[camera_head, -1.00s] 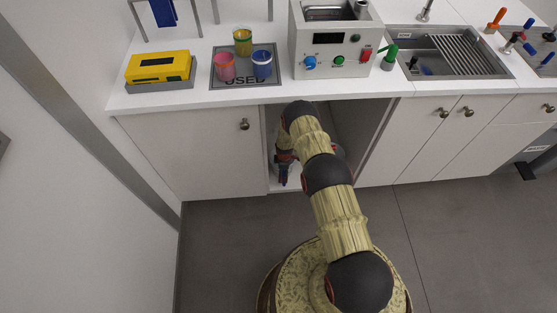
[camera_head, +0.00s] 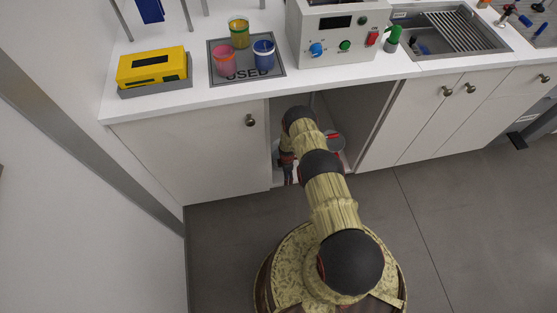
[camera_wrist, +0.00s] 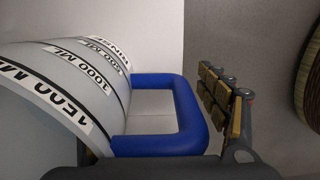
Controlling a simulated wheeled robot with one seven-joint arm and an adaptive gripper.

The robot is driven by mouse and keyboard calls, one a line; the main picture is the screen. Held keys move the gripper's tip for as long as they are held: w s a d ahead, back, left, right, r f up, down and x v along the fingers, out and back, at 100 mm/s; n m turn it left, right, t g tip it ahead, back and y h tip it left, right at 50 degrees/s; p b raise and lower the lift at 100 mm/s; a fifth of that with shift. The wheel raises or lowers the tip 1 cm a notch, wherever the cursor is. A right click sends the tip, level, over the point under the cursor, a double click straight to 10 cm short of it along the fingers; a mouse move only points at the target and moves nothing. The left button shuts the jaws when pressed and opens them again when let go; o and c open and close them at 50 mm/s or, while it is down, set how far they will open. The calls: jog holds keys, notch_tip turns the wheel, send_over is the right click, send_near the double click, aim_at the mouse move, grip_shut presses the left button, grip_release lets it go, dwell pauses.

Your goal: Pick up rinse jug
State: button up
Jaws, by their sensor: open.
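The rinse jug (camera_wrist: 60,85) fills the left of the wrist view, a pale body with black rings and volume labels. Its blue loop handle (camera_wrist: 190,115) faces the middle of that view. My gripper (camera_head: 287,172) is at the open cabinet in the head view, largely hidden behind my arm. In the wrist view, one finger with gold pads (camera_wrist: 220,100) stands to the right of the handle, with a small gap between. My gripper is open and does not hold the handle.
The open cabinet (camera_head: 368,115) has side walls close around my arm. A grey round item with red (camera_head: 335,141) is inside, partly hidden. Above, the white counter (camera_head: 200,93) carries a yellow box (camera_head: 152,65), coloured jars (camera_head: 224,61) and a control unit (camera_head: 335,35).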

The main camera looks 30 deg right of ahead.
jog(key=shift+c, duration=1.3)
jog(key=c, duration=0.7)
